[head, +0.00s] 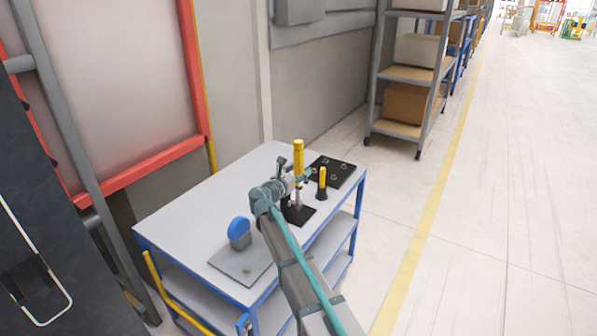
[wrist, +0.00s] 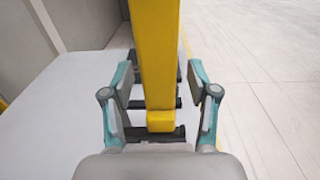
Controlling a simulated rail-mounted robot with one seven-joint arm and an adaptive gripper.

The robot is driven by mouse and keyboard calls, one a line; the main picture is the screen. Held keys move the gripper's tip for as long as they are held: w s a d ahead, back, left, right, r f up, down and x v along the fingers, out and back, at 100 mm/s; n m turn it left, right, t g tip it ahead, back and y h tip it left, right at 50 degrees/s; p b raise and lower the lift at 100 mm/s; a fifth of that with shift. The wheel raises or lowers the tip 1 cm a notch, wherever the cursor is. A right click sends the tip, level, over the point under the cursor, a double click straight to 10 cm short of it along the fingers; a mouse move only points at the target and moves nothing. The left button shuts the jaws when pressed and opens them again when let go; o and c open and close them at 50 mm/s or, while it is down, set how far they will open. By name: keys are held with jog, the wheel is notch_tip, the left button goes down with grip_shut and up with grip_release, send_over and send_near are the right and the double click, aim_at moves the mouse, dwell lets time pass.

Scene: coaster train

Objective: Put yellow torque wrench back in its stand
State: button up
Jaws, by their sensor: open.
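The yellow torque wrench (head: 298,158) is upright above the table, over a small black stand (head: 300,214) with a flat base. In the wrist view its yellow body (wrist: 160,45) runs down the middle between my fingers. My gripper (wrist: 160,83) is open, with one finger on each side of the wrench and visible gaps to both. Dark parts, likely of the stand, show behind the wrench's lower end. My arm partly hides the stand in the head view, and I cannot tell how the wrench is seated in it.
A shorter yellow-and-black tool (head: 322,184) stands right of the stand. A black plate (head: 343,172) with small fittings lies at the back right of the grey table (head: 190,207). A blue round object (head: 239,231) stands on a grey plate at the front. The table's left side is clear.

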jog(key=shift+s+a+f, duration=0.1)
jog(key=v, duration=1.1)
jog(key=s+d+f+m+g+y, duration=0.25)
jog(key=s+d+f+m, duration=0.35)
jog(key=f, duration=0.3)
jog(key=s+d+f+m+g+y, duration=0.1)
jog(key=s+d+f+m+g, duration=0.3)
jog(key=s+d+f+m, duration=0.25)
jog(key=s+d+f+m+g+y, duration=0.1)
jog(key=s+d+f+m+g, duration=0.35)
jog(key=s+f, duration=0.4)
jog(key=s+f+m+g+y, duration=0.2)
jog(key=s+f+m+g, duration=0.1)
jog(key=s+f, duration=0.6)
jog(key=s+a+f+m+g+y, duration=0.1)
jog(key=s+f, duration=0.8)
jog(key=s, duration=0.9)
jog(key=s+a+f+m+g+y, duration=0.1)
jog(key=s+f+m+g+y, duration=0.2)
jog(key=s, duration=1)
notch_tip(320, 180, down, 6)
jog(key=m+g, duration=0.2)
jog(key=m, duration=0.2)
jog(key=shift+s+f+m+g, duration=0.15)
jog(key=shift+s+m+g, duration=0.15)
jog(key=shift+g, duration=0.1)
jog(key=shift+a, duration=0.15)
